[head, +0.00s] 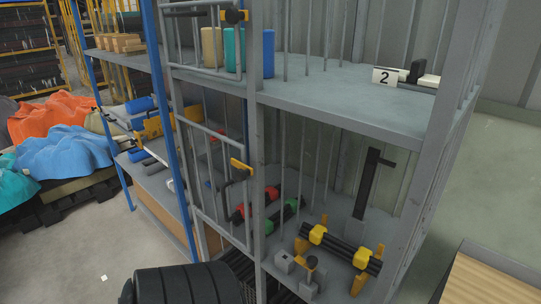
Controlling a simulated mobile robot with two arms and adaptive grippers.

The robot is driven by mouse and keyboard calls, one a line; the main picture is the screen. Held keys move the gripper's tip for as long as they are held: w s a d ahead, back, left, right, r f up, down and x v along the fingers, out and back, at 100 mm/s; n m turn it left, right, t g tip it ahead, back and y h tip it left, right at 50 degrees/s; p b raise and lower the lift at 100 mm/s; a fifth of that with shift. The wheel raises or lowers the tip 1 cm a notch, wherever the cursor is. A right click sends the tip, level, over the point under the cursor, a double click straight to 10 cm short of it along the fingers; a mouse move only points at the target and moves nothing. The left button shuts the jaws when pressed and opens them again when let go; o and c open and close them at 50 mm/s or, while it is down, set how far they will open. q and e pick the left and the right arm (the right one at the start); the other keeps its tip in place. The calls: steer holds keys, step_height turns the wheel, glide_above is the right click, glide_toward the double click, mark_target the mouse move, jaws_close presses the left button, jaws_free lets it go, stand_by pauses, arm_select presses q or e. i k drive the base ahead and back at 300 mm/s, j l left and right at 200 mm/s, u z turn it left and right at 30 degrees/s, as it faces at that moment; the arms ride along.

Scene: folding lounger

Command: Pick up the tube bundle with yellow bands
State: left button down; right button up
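The tube bundle with yellow bands (338,245) lies on the lower shelf (375,215) of the grey rack, at the lower right of the head view. It is several dark tubes held by two yellow bands, running from upper left to lower right. Yellow-orange upright posts (358,284) stand around it, and it seems to rest between them. Grey blocks and a small dark-topped fixture (311,268) stand just in front of its left half. Neither of my grippers shows in the head view.
Grey bars and a gate with a yellow latch (241,166) stand left of the bundle. Behind them lie bundles with red bands (239,213) and green bands (290,209). A dark upright post (368,180) stands behind. The upper shelf (340,90) overhangs. A black ribbed cylinder (185,284) fills the bottom left.

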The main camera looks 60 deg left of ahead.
mark_target(362, 258)
steer(key=u, duration=1.5)
steer(key=j+z, duration=0.1)
steer(key=j, duration=0.2)
steer(key=i+j+z, duration=0.1)
steer(key=j, duration=0.25)
